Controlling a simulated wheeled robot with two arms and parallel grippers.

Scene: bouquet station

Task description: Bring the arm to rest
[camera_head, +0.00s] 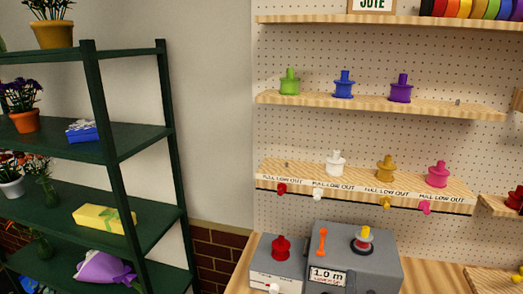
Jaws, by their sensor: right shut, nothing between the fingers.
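Neither of my grippers nor my arms can be made out in the head view. The view takes in a pegboard wall with shelves, a grey machine (358,262) on a wooden counter (440,277), and a dark green plant rack (107,140). The grey machine carries an orange lever (322,242), a black-and-yellow knob (363,240) and a label reading 1.0 m. A lower grey box (262,265) with a red spool-like piece (281,248) on top stands at its left.
Green (290,83), blue (344,85) and purple (401,89) spools stand on the middle shelf. White (335,163), yellow (386,169) and pink (437,175) ones stand on the labelled shelf below. A yellow box (104,219) and a purple bouquet (101,270) lie on the rack.

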